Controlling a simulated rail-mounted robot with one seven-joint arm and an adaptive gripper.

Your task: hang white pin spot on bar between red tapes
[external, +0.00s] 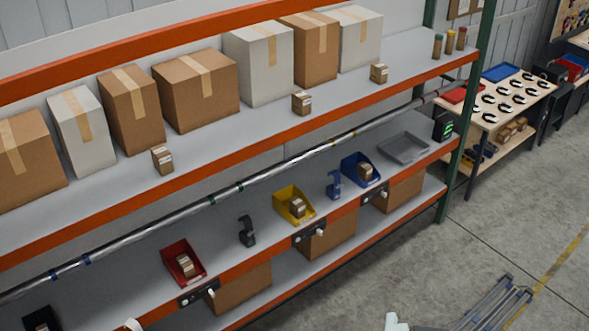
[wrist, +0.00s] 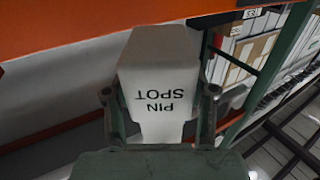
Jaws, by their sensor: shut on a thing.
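In the wrist view, my gripper (wrist: 160,95) is shut on the white pin spot (wrist: 157,62), with one finger on each side. Its black label "PIN SPOT" reads upside down. In the external view, the silver bar (external: 290,163) runs lengthwise between the upper and lower shelves. Blue, green and yellowish tape bands show along it; I cannot make out red tapes. The bar is not clearly seen in the wrist view. My gripper and the pin spot cannot be clearly made out in the external view.
An orange shelf beam (wrist: 60,35) and a green post (wrist: 275,60) are close around the pin spot in the wrist view. Cartons (external: 197,88) fill the upper shelf. Below the bar stand red (external: 170,250), yellow (external: 283,205) and blue bins (external: 350,163), with a black bracket (external: 247,231) and a blue one (external: 334,185).

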